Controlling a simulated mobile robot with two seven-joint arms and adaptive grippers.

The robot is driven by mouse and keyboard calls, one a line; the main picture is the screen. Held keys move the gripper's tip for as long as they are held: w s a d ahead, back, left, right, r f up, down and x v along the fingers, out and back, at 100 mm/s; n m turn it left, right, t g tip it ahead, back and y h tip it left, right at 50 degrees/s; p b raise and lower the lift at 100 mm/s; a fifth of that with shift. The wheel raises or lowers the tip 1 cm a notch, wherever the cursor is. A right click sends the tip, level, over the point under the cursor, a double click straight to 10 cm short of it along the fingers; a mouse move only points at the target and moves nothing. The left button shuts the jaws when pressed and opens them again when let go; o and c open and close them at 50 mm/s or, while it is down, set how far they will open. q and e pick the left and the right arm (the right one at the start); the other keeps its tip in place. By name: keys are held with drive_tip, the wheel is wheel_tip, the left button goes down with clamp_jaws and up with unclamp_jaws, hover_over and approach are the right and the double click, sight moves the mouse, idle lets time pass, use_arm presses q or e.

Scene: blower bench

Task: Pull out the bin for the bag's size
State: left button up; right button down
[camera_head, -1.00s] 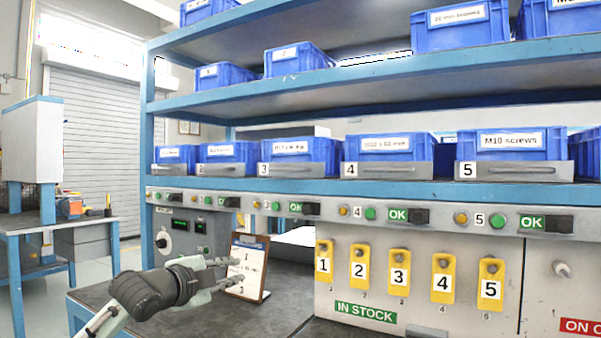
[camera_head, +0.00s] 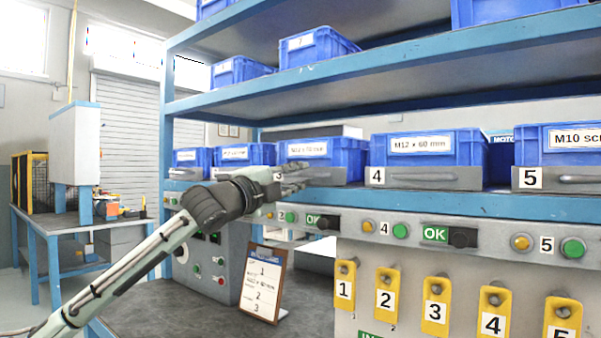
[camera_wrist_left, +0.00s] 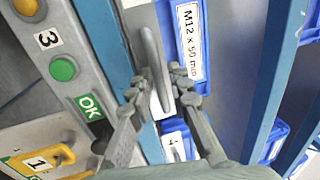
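The bin in slot 3 (camera_head: 347,152) is blue, on the lower shelf behind a grey front with a bar handle. The left wrist view shows its label reading M12 x 50 mm (camera_wrist_left: 188,45) and its handle (camera_wrist_left: 150,50). My left gripper (camera_head: 292,180) is at that front; in the wrist view its fingers (camera_wrist_left: 158,88) are apart, either side of the handle. Contact cannot be told. The bin in slot 4 (camera_head: 478,158) reads M12 x 60 mm. A clipboard (camera_head: 263,283) stands on the bench; its small text is blurred. My right gripper is out of view.
A panel with buttons and green OK signs (camera_head: 434,234) runs below the bins. Yellow numbered tags (camera_head: 435,312) hang below it. The bin in slot 5 (camera_head: 560,138) is at the right. An upper shelf edge (camera_head: 400,62) crosses above.

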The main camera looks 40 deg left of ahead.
use_arm(q)
drive_tip(key=shift+w+a, duration=0.1)
drive_tip(key=shift+w, duration=0.35)
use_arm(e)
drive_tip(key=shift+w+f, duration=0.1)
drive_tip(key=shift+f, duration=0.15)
use_arm(q)
drive_tip(key=shift+c, duration=0.2)
clamp_jaws()
